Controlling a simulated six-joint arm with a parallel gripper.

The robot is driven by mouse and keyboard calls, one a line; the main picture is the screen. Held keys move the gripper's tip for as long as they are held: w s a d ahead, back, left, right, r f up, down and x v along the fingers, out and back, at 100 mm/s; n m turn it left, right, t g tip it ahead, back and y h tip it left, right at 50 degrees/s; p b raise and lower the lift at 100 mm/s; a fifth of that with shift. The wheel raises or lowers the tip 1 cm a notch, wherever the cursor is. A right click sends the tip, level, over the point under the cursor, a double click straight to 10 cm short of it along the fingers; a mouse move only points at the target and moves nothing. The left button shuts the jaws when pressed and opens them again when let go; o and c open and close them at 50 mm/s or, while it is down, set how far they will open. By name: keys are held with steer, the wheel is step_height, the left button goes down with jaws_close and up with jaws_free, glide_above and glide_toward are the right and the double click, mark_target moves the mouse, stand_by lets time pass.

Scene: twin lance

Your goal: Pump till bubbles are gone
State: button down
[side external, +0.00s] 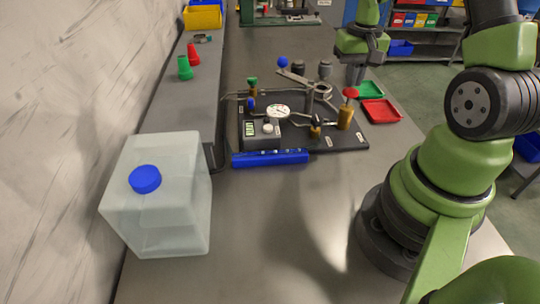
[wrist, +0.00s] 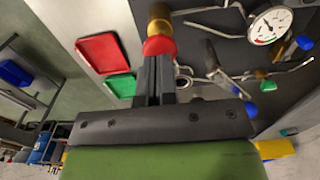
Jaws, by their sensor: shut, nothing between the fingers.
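The pump rig sits on a black baseplate (side external: 345,143). Its lever (side external: 300,78) ends in a blue knob (side external: 283,62). The round gauge (side external: 278,111) also shows in the wrist view (wrist: 270,25); its reading is too small to tell. A red-knobbed valve (side external: 350,93) on a brass body stands at the right, and a green-knobbed valve (side external: 252,81) at the far left. My gripper (side external: 356,82) is shut and empty, pointing down close to the red knob. In the wrist view, my fingertips (wrist: 156,58) lie beside the red knob (wrist: 159,45); contact cannot be told. No bubbles can be made out.
A blue strip (side external: 270,158) lies along the rig's front. A translucent jug (side external: 165,215) with a blue cap stands front left. Red (side external: 380,111) and green (side external: 369,89) trays lie right of the rig. Red and green cones stand on the left ledge.

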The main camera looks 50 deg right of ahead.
steer(key=shift+f, duration=1.75)
steer(key=shift+r, duration=2.3)
step_height(320, 180, up, 6)
steer(key=shift+f, duration=2.95)
steer(key=shift+f, duration=0.1)
steer(key=shift+f, duration=2.25)
steer(key=shift+r, duration=2.3)
